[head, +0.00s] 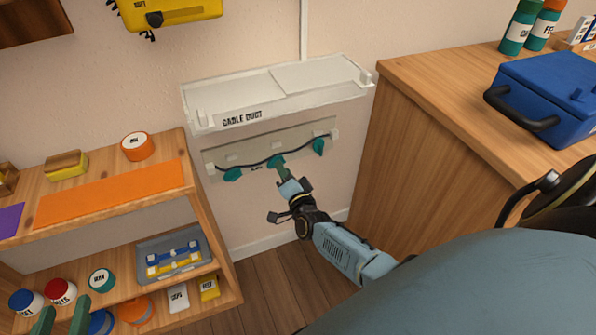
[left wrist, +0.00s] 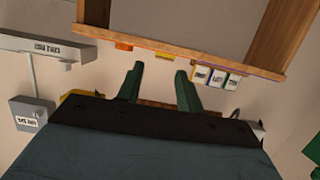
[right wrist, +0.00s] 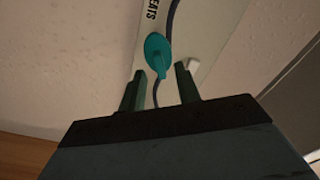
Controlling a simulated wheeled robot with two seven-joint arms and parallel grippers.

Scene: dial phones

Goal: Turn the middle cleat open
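A pale plate (head: 215,157) on the wall below the cable duct carries three teal cleats with a dark cable running along them. The middle cleat (head: 276,161) is partly behind my right gripper (head: 284,174). In the right wrist view a teal cleat (right wrist: 158,50) has its lever pointing towards my gripper, just ahead of and between the two fingertips. My right gripper (right wrist: 160,76) is open, with no clear contact. The left cleat (head: 232,174) and right cleat (head: 318,147) are free. My left gripper (head: 64,312) is open and empty, also seen in its wrist view (left wrist: 160,72).
The cable duct (head: 280,95) juts out above the plate. A wooden shelf (head: 190,205) with tins and a grey tray (head: 145,250) stands left. A wooden counter (head: 420,100) with a blue box (head: 555,95) stands right. The floor between is clear.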

